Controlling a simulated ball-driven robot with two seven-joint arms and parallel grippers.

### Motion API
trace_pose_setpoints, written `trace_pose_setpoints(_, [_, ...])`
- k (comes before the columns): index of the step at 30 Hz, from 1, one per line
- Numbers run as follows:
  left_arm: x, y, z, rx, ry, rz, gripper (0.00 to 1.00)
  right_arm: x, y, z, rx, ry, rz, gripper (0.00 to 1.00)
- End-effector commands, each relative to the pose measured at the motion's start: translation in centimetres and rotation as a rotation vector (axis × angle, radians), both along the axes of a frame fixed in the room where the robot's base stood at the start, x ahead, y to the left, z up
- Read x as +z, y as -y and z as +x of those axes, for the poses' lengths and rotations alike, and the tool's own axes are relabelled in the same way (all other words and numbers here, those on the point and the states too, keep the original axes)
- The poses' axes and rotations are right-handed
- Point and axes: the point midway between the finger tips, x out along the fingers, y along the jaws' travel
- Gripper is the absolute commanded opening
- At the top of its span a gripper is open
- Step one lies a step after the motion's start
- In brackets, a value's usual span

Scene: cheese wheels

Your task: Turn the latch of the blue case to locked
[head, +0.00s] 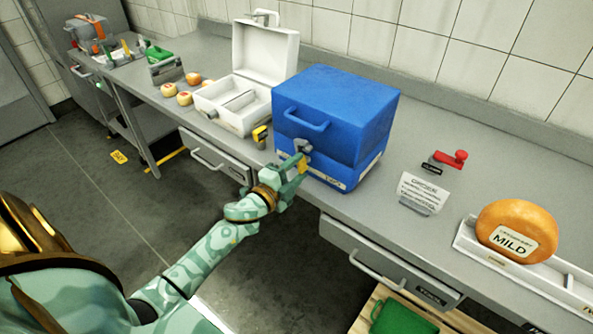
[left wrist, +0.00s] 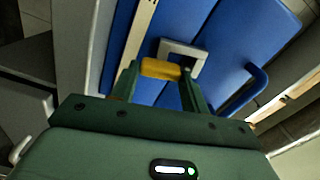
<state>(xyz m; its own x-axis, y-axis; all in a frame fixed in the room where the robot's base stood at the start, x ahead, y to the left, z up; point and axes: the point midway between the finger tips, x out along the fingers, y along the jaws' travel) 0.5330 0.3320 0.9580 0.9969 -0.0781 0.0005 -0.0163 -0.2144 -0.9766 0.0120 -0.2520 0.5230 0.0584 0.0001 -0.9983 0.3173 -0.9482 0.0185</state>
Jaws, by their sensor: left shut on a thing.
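The blue case (head: 345,105) stands closed on the grey counter, its front with a blue handle (head: 305,119) facing me. A grey latch (head: 302,146) sits on its front across the lid seam. In the left wrist view the latch shows as a grey plate (left wrist: 187,52) with a yellow grip (left wrist: 160,69) beside it. My left gripper (head: 299,163) is at the case front, shut on the yellow grip, with one finger on each side in the left wrist view (left wrist: 158,84). The fingers partly hide the latch in the head view. My right gripper is not in view.
An open white case (head: 235,117) stands left of the blue case, with a small yellow-and-black item (head: 260,135) between them. To the right are a red-handled item (head: 450,159), a white sign (head: 422,191) and an orange cheese wheel (head: 515,228). Drawers lie below the counter.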

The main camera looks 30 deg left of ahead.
Motion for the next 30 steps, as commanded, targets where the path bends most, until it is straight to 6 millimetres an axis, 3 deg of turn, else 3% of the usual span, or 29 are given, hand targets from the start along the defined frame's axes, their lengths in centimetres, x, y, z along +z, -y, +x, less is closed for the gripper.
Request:
trace_pose_setpoints(12, [-0.29, -0.01, -0.06, 0.000, 0.012, 0.202, 0.23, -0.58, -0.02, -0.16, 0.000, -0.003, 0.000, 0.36])
trace_pose_setpoints(29, [-0.27, 0.00, -0.07, 0.000, 0.014, 0.235, 0.23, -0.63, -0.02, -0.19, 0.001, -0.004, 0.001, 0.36])
trace_pose_setpoints(30, [-0.28, 0.01, -0.07, 0.000, 0.014, 0.235, 0.48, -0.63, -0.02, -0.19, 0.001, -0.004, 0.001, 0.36])
